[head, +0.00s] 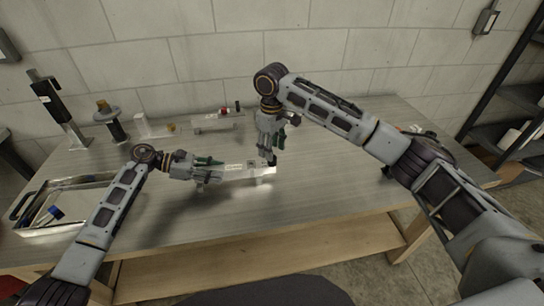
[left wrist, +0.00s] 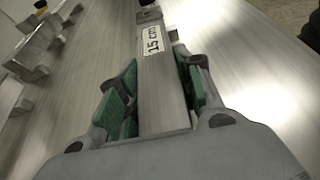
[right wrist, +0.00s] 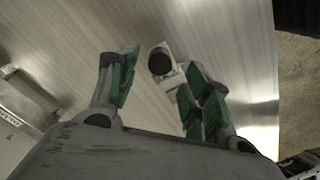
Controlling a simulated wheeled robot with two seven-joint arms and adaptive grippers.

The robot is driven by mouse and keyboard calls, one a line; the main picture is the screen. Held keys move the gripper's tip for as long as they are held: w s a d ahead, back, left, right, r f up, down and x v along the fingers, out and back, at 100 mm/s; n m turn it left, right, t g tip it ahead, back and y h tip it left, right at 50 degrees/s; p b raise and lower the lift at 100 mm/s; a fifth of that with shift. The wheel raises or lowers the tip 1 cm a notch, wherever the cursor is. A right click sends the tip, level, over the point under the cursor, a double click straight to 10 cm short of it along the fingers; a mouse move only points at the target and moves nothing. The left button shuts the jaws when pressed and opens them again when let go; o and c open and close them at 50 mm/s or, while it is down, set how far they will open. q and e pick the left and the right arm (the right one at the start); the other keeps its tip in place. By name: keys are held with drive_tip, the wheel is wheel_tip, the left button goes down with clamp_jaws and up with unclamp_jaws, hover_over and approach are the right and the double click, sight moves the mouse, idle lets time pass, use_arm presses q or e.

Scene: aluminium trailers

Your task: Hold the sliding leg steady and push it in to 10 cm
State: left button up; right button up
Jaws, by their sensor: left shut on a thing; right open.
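The sliding leg (head: 245,171) is a bright metal bar lying along the middle of the table, with a dark end at its right. In the left wrist view, the bar (left wrist: 161,95) runs between the green finger pads and bears a label reading "15 cm" (left wrist: 153,41). My left gripper (head: 208,162) is shut on the bar at its left part. My right gripper (head: 280,138) is open, just above the bar's right end. In the right wrist view, the round black end cap (right wrist: 160,61) shows between the spread fingers, nearer the right one. The bar's left end is hidden.
A metal tray (head: 25,233) with small items stands at the table's left. A black upright tool (head: 52,103), a dark knobbed stand (head: 113,127) and small metal fittings (head: 212,122) line the back. A block wall stands behind. The table's front middle (head: 300,215) is clear.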

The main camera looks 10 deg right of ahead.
drive_tip(key=shift+f, duration=2.05)
clamp_jaws()
